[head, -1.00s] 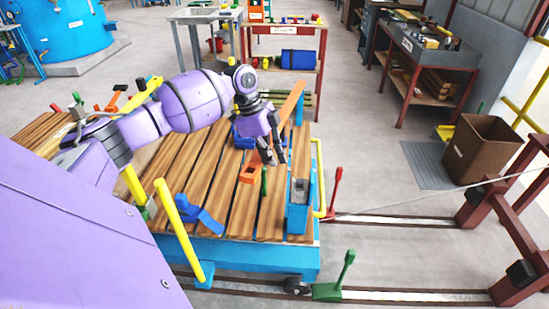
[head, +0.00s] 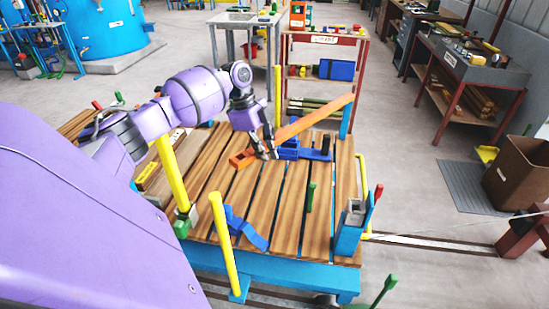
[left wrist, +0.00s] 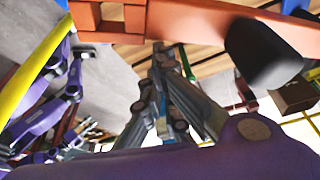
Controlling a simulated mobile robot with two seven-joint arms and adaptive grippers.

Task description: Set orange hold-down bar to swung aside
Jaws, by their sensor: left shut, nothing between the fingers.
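The orange hold-down bar (head: 315,120) runs from a blue post (head: 347,117) at the deck's far right, slanting left and towards me. Its free end (head: 242,160) has a square opening and lies over the planks left of my left gripper (head: 270,154). My left gripper is shut and empty, pointing down at the bar's near side; it hides part of the bar. Whether it touches is unclear. The bar (left wrist: 185,18) crosses the top of the left wrist view. The blue slotted bracket (head: 350,228) at the deck's right front is clear of the bar. My right gripper is not seen.
Yellow posts (head: 224,245) stand along the deck's near left. A blue bracket (head: 246,228) lies on the planks (head: 285,205), and a small green post (head: 311,197) stands there. Shelves (head: 325,70) stand behind the deck.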

